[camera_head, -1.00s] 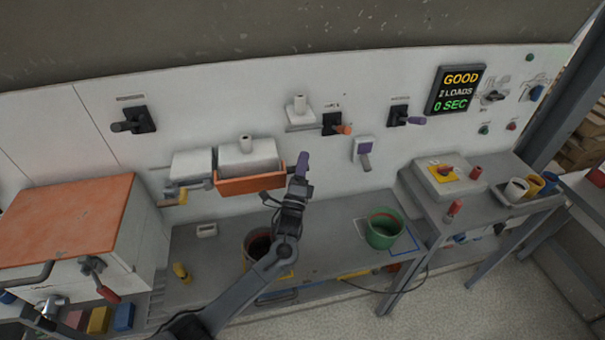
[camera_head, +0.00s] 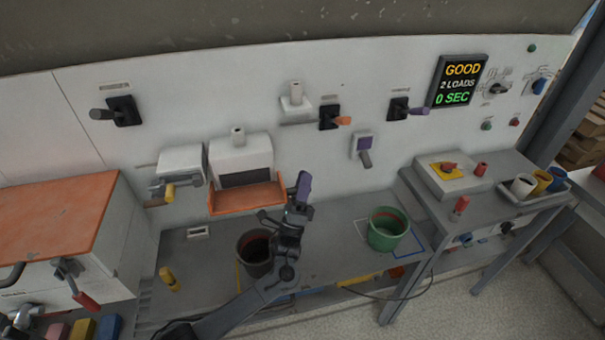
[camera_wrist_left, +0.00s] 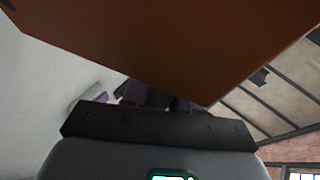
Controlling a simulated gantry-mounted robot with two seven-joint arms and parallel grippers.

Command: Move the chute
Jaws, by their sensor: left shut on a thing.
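The chute (camera_head: 240,202) is an orange, shallow tray on the front of a white wall-mounted box (camera_head: 238,155). It is tilted forward and down, and a dark opening (camera_head: 245,178) shows behind it. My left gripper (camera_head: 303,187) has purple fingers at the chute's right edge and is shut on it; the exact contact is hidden. In the left wrist view the chute's orange-brown underside (camera_wrist_left: 170,40) fills the top and covers the fingertips. My right gripper is not in view.
A dark bucket (camera_head: 246,258) stands below the chute, partly behind my left arm. A green bucket (camera_head: 388,232) stands right on the grey bench. A valve with a yellow handle (camera_head: 170,192) is left of the chute. Levers stick out of the wall above.

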